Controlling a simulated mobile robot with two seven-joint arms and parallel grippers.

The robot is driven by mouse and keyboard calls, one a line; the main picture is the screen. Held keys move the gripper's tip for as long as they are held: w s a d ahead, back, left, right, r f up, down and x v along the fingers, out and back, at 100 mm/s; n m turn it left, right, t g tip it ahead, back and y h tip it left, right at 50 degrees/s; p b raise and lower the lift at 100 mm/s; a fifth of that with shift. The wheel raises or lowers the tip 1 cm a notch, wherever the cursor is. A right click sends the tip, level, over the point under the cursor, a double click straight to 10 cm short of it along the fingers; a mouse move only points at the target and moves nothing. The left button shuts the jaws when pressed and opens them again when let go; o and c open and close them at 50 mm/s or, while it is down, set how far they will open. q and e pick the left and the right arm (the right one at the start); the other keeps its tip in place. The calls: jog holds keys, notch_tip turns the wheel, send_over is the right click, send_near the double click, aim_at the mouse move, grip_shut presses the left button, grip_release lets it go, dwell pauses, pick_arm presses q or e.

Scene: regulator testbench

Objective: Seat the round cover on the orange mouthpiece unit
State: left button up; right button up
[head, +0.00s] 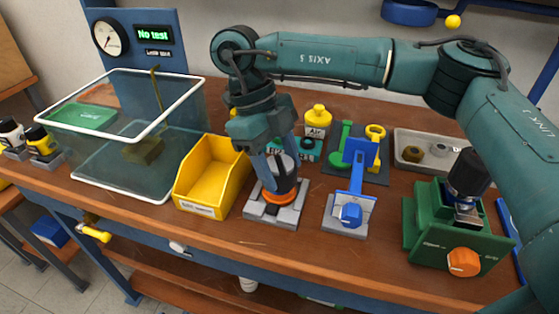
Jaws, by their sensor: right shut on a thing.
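The orange mouthpiece unit (283,195) sits in a grey fixture block (262,215) on the bench, in the middle of the head view. My right gripper (283,169) points down directly above it. Its fingers are shut on a dark round piece (285,170), which appears to be the round cover. The piece is right over the orange ring; whether it touches or is seated, I cannot tell, because the fingers hide part of it. My left gripper is not in view.
A yellow bin (215,178) stands close left of the fixture, and a blue clamp stand (350,190) is to its right. A glass tank (120,165) is farther left. A green device (455,225) stands at right, before a grey tray (455,165).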

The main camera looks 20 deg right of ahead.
jog(key=shift+f+b, duration=0.3)
jog(key=shift+f, duration=0.3)
dwell(0.3)
jog(key=shift+f, duration=0.1)
dwell(0.5)
jog(key=shift+f+b, duration=0.45)
jog(key=shift+f, duration=0.05)
dwell(0.3)
jog(key=o, duration=1.5)
jog(key=shift+r+p, duration=2.7)
jog(key=shift+r, duration=1.35)
